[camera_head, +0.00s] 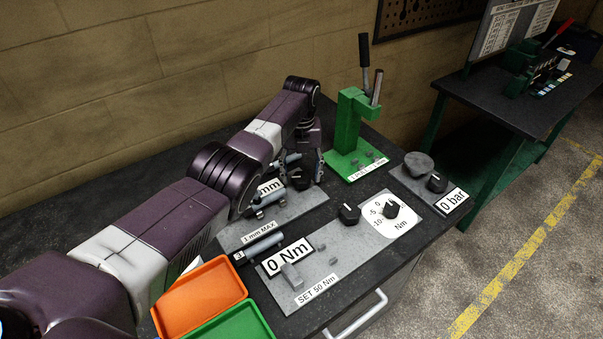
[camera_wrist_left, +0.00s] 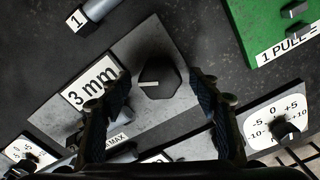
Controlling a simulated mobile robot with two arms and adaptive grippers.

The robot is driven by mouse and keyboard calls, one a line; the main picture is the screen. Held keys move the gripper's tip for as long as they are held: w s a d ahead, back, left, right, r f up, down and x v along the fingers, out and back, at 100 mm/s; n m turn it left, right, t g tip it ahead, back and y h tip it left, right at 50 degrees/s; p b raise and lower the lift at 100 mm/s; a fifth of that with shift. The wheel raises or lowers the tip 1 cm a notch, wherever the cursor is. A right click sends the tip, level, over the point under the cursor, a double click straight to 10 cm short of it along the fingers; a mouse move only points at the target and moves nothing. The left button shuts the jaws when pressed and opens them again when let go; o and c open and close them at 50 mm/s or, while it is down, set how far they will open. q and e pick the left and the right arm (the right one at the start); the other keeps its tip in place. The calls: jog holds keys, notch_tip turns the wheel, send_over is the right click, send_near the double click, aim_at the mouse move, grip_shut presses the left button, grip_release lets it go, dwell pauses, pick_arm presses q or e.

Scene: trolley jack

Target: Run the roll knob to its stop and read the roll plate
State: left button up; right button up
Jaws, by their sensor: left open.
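The black knob (camera_wrist_left: 158,75) on a grey panel (camera_wrist_left: 170,117) shows in the left wrist view. Its white pointer line points left. A white plate reading "3 mm" (camera_wrist_left: 92,84) sits beside it. In the head view that plate (camera_head: 270,187) is partly hidden by my left arm, and only "mm" shows. My left gripper (camera_head: 302,168) is over the knob, which shows dark (camera_head: 301,180) between the fingers. In the wrist view the fingers of the left gripper (camera_wrist_left: 160,92) stand apart on either side of the knob, with gaps visible. My right gripper is not in view.
A green lever stand (camera_head: 352,125) is behind. A torque panel (camera_head: 300,270) reads "0 Nm", with knobs and a dial to its right. A "0 bar" plate (camera_head: 454,200) is farther right. Orange (camera_head: 198,298) and green (camera_head: 235,325) trays lie in front, near my arm.

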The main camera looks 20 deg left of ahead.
aim_at(301, 176)
pick_arm(q)
notch_tip(301, 176, up, 12)
dwell(0.5)
dwell(1.9)
